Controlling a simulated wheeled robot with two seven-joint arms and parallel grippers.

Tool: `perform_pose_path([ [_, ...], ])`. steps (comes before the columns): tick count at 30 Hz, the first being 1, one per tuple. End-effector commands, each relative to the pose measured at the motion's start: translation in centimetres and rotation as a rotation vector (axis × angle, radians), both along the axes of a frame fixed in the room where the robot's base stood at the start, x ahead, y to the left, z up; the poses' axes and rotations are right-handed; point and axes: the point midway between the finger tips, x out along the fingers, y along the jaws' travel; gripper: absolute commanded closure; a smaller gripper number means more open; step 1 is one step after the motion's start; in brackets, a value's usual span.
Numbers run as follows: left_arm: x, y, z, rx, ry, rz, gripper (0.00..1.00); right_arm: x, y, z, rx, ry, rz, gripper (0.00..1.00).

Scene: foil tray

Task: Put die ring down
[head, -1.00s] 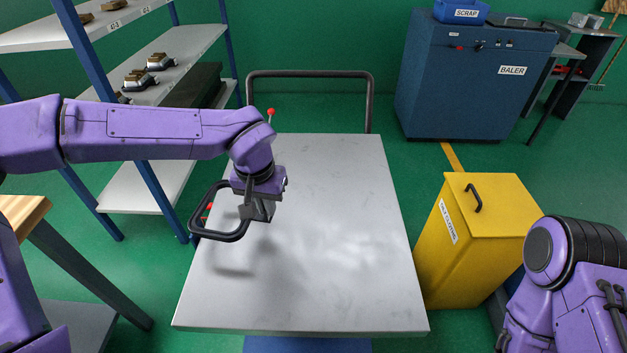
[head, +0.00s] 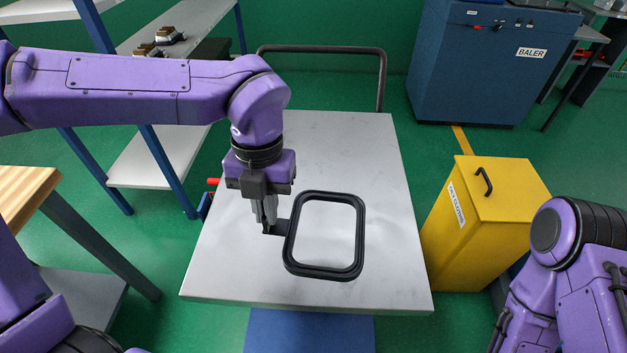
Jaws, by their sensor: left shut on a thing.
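The die ring (head: 361,232) is a black rounded-square frame with a short tab on its left side. My left gripper (head: 268,226) points down and is shut on that tab. The ring lies roughly flat over the front middle of the grey cart top (head: 225,275). I cannot tell whether it touches the surface or is just above it. My right arm shows at the lower right edge, but its gripper is out of view.
The cart top is otherwise bare, with a dark handle rail (head: 383,75) at its back. A yellow bin (head: 480,230) stands close to its right side. Shelves (head: 165,155) stand at the left, a wooden-topped bench (head: 22,190) nearer. A blue baler (head: 480,75) is behind.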

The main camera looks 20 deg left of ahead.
Motion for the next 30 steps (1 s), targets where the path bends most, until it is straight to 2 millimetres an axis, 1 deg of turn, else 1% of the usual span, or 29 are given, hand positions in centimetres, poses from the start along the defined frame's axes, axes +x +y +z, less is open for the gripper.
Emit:
perform_pose_path([
  [1, -0.6, -0.1, 0.3, -0.006, -0.004, 0.143, 1.00, 0.0, 0.0, -0.1, 0.000, 0.000, 0.000, 1.00],
  [3, -1.5, -0.3, 0.5, -0.006, -0.004, 0.359, 1.00, 0.0, 0.0, -0.1, 0.000, 0.000, 0.000, 1.00],
  [6, -2.6, -0.5, 0.8, -0.006, -0.004, 0.657, 1.00, 0.0, 0.0, -0.2, 0.000, 0.000, 0.000, 1.00],
  [9, -3.6, -0.6, 1.0, -0.005, -0.004, 0.912, 1.00, 0.0, 0.0, -0.2, 0.000, 0.000, 0.000, 1.00],
  [12, -4.3, -0.7, 1.1, -0.004, -0.005, 1.099, 1.00, 0.0, 0.0, -0.2, 0.000, 0.000, 0.000, 1.00],
  [15, -4.7, -0.8, 1.2, -0.002, -0.005, 1.210, 1.00, 0.0, 0.0, -0.3, 0.000, 0.000, 0.000, 1.00],
  [17, -4.7, -0.8, 1.2, -0.001, -0.004, 1.245, 1.00, 0.0, 0.0, -0.2, 0.000, 0.000, 0.000, 1.00],
  [20, -3.3, -0.8, 0.7, 0.003, -0.001, 1.265, 1.00, 0.0, 0.0, 0.2, 0.000, 0.000, 0.000, 1.00],
  [29, 4.5, -1.2, -2.7, 0.006, -0.002, 1.262, 1.00, 0.0, 0.0, 2.3, 0.000, 0.000, 0.000, 1.00],
  [30, 5.2, -1.3, -3.9, 0.007, -0.001, 1.261, 1.00, 0.0, 0.0, 2.3, 0.000, 0.000, 0.000, 1.00],
])
